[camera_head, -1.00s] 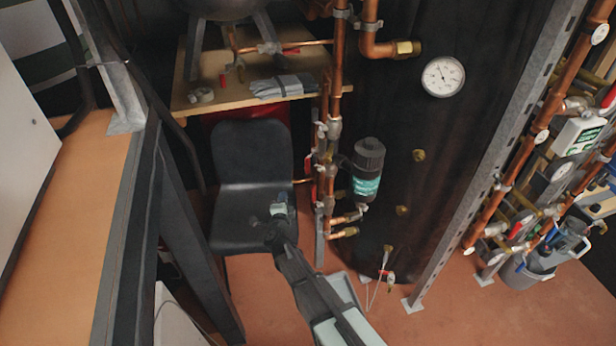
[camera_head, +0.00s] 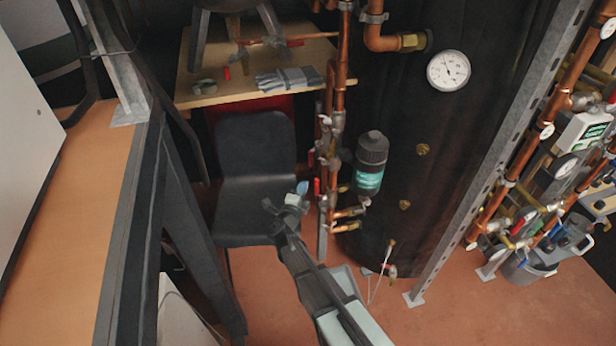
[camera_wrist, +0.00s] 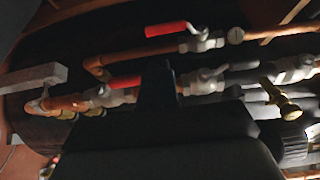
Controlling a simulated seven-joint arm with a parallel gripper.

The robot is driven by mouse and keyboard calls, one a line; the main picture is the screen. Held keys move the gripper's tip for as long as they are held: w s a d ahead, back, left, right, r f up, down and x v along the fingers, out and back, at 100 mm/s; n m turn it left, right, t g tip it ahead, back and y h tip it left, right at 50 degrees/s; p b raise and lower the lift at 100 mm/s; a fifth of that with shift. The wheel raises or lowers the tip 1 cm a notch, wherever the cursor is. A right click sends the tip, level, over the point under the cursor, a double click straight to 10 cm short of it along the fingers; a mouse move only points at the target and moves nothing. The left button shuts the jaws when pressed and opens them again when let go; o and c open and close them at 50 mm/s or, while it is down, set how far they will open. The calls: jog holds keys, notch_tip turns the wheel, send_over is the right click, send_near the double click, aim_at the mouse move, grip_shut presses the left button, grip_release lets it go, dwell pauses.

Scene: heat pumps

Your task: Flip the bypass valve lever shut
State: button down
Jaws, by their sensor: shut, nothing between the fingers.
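Several valves with levers sit on the copper pipes. In the wrist view one red lever (camera_wrist: 170,29) lies roughly along its pipe at the top, and a second red lever (camera_wrist: 125,82) lies below it. I cannot tell which is the bypass valve lever. In the head view small red levers (camera_head: 317,186) show on the vertical pipework. My gripper (camera_head: 302,187) is just left of that pipework, over the chair. In the wrist view my dark gripper (camera_wrist: 157,75) is shut and empty, its tip close to the right end of the second red lever. Contact cannot be told.
A black chair (camera_head: 250,180) stands behind my gripper. A wooden table (camera_head: 215,90) with gloves (camera_head: 288,78) is behind. A metal upright (camera_head: 505,150) bounds the right.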

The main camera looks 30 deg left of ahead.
jog(key=w+a, duration=0.2)
jog(key=w, duration=0.7)
jog(key=shift+w, duration=0.3)
jog(key=shift+w+a+f, duration=0.3)
jog(key=shift+w+a, duration=0.1)
jog(key=shift+s, duration=0.15)
jog(key=s+d+f, duration=0.1)
jog(key=s+d, duration=0.1)
jog(key=s, duration=0.7)
jog(key=shift+s, duration=0.25)
